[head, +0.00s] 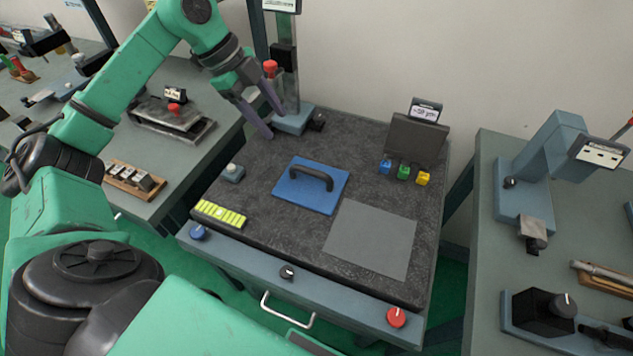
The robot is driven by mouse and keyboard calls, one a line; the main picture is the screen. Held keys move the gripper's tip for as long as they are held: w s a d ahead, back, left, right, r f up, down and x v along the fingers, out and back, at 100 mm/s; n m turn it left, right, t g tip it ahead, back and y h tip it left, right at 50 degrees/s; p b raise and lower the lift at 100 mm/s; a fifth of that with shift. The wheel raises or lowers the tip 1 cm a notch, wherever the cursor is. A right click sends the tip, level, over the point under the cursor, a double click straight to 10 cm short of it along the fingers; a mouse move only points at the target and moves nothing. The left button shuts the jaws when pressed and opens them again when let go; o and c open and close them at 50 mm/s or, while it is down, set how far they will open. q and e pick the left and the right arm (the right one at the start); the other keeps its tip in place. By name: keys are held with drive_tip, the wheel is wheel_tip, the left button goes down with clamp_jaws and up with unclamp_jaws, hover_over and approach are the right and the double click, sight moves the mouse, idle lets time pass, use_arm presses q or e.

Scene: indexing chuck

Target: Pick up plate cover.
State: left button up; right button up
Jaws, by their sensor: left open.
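The plate cover looks to be the flat blue square plate (300,198) with a dark arched handle (316,177). It lies on the dark granite-like table top (272,240), left of a grey square plate (370,239). My left gripper (268,122) is open and empty. It hangs above the back left part of the table, up and left of the blue plate and apart from it, near the gauge stand. My right gripper is not in view.
A gauge stand (290,118) stands at the table's back left. A display block (415,138) with small blue, green and yellow pieces stands at the back right. A yellow-green strip (219,214) and a small grey button block (232,173) lie at the left. Benches flank the table.

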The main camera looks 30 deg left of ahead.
sight(303, 167)
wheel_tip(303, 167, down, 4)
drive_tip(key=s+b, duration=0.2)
use_arm(q)
drive_tip(key=p+x, duration=0.1)
drive_tip(key=x, duration=0.4)
drive_tip(key=p+x, duration=0.1)
drive_tip(key=x, duration=0.5)
drive_tip(key=a+p+x, duration=0.1)
drive_tip(key=p+x, duration=0.1)
drive_tip(key=x, duration=0.4)
drive_tip(key=shift+s+f, duration=0.25)
drive_tip(key=shift+f, duration=0.1)
drive_tip(key=shift+d+f, duration=0.1)
drive_tip(key=shift+f, duration=0.15)
drive_tip(key=shift+r, duration=0.1)
clamp_jaws()
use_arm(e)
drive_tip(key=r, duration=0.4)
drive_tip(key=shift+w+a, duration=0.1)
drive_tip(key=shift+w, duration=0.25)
